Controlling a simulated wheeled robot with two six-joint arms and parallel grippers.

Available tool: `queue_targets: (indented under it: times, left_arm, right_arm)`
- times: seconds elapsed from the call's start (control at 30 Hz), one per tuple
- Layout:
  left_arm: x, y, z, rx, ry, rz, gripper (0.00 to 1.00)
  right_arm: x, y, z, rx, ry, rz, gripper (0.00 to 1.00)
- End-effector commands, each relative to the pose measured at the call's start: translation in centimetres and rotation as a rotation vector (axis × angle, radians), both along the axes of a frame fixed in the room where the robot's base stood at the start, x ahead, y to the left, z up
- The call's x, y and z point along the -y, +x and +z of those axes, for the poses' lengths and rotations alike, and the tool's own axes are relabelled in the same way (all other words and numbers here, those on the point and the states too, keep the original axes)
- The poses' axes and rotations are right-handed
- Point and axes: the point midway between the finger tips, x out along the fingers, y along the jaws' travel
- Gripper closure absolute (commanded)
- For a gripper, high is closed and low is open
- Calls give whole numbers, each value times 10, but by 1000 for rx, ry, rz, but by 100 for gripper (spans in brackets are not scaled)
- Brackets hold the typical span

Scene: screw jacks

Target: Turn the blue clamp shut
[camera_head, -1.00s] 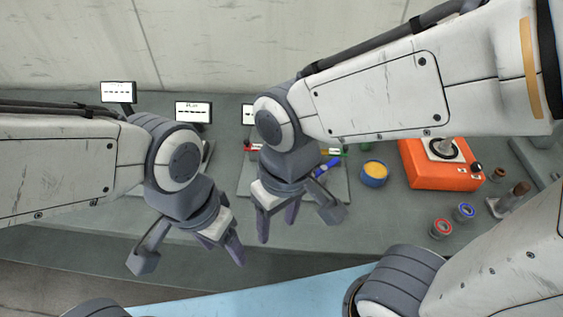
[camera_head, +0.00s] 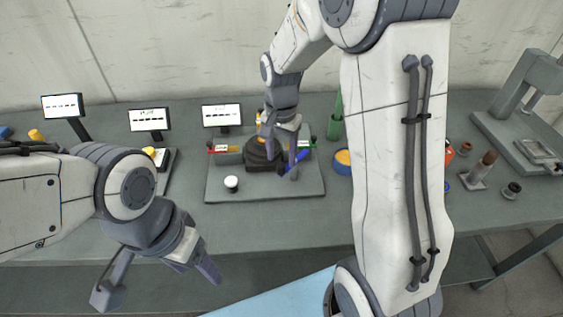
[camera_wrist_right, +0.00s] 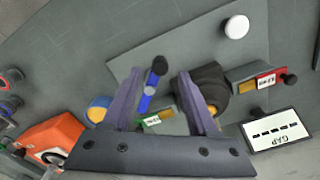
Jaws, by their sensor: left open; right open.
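The blue clamp (camera_head: 300,157), a short blue bar, sits at the right of a dark round block on a grey plate (camera_head: 220,190). In the right wrist view the blue clamp (camera_wrist_right: 148,92) has a black knob at one end and lies between the fingers, nearer the left one. My right gripper (camera_head: 281,162) is open over the plate, one finger in front of the dark block (camera_head: 258,150); I cannot tell whether it touches anything. My left gripper (camera_head: 158,285) is open and empty at the table's front left.
A red-labelled piece (camera_head: 226,149) and a green-labelled piece (camera_wrist_right: 158,118) flank the dark block. A white-topped knob (camera_head: 231,183) stands at the plate's front left. A blue pot (camera_head: 342,168) stands right of the plate. Small signs (camera_head: 221,114) stand behind.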

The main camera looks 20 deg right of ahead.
Motion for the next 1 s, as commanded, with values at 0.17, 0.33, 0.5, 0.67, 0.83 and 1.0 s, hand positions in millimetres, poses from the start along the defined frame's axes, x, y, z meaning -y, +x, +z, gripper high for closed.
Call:
queue_targets:
  times: [0.17, 0.33, 0.5, 0.67, 0.83, 1.0]
  left_arm:
    - [0, 0, 2, 0, 0, 0, 32]
    - [0, 0, 2, 0, 0, 0, 32]
    - [0, 0, 2, 0, 0, 0, 32]
    - [0, 0, 2, 0, 0, 0, 32]
    - [0, 0, 2, 0, 0, 0, 32]
    - [0, 0, 3, 0, 0, 0, 32]
  right_arm:
    - [0, -1, -25, -2, 1, 2, 41]
    - [0, 0, -34, 0, 0, 2, 41]
    - [0, 0, -35, 1, 1, 2, 41]
    - [0, 0, -34, 1, 1, 2, 72]
    - [0, 0, -34, 1, 0, 2, 100]
    - [0, -1, -34, 1, 0, 11, 100]
